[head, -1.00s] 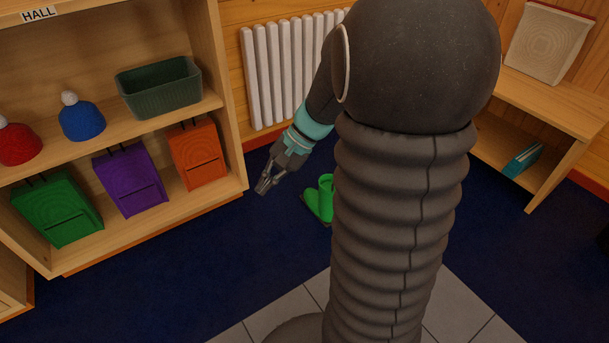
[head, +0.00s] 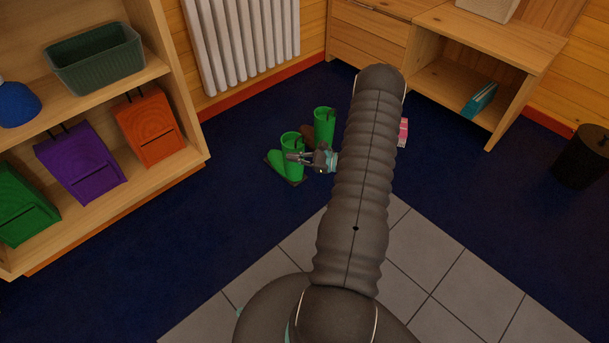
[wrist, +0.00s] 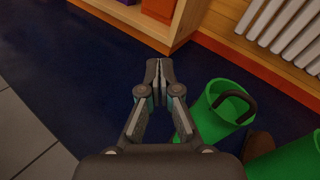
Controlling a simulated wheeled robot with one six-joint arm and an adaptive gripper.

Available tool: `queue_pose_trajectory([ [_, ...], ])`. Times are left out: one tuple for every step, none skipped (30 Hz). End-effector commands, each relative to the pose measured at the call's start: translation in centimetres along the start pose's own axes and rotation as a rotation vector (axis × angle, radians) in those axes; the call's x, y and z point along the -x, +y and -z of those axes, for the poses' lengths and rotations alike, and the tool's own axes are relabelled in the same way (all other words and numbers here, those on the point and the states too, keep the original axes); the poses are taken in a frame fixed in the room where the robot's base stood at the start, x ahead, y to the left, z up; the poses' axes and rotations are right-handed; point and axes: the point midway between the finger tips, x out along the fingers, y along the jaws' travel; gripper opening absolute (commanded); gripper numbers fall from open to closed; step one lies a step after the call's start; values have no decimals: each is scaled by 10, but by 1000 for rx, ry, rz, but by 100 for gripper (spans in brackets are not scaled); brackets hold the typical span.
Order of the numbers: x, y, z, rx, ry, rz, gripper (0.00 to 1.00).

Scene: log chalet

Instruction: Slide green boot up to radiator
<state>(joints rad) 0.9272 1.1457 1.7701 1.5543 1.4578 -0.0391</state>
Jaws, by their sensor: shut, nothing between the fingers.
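Two green boots stand close together on the dark blue carpet. The nearer green boot (head: 285,170) has its toe to the left; the farther one (head: 324,122) stands just behind and to the right. The white radiator (head: 243,45) hangs on the wood wall behind them, with carpet between. My gripper (head: 291,157) is shut and empty, in front of the nearer boot in the head view. In the wrist view my gripper (wrist: 159,68) points past a boot's open top (wrist: 225,100) with a dark pull loop. I cannot tell whether they touch. The radiator (wrist: 285,25) shows at top right.
A wooden shelf unit (head: 190,125) with coloured bags stands at left. A brown item (head: 308,131) is beside the boots, and a pink item (head: 403,132) lies behind my arm. A bench (head: 490,45) and dark bin (head: 582,155) are at right. Carpet before the radiator is clear.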

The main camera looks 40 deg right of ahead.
Motion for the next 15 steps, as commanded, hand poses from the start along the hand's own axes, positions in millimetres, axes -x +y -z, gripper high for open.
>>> queue_pose_trajectory([
  [12,1,29,-44,-5,63,0],
  [18,1,44,-66,-9,101,0],
  [27,1,62,-94,-14,153,0],
  [34,2,77,-116,-17,191,0],
  [41,3,90,-135,-20,230,0],
  [50,5,108,-161,-24,279,0],
  [57,7,121,-178,-26,315,0],
  [63,9,132,-194,-28,348,0],
  [71,12,147,-214,-30,390,0],
  [76,15,157,-227,-32,419,0],
  [81,17,166,-238,-33,446,0],
  [87,21,176,-253,-33,477,0],
  [91,23,183,-261,-34,498,0],
  [94,25,189,-269,-34,515,0],
  [98,27,195,-276,-35,536,0],
])
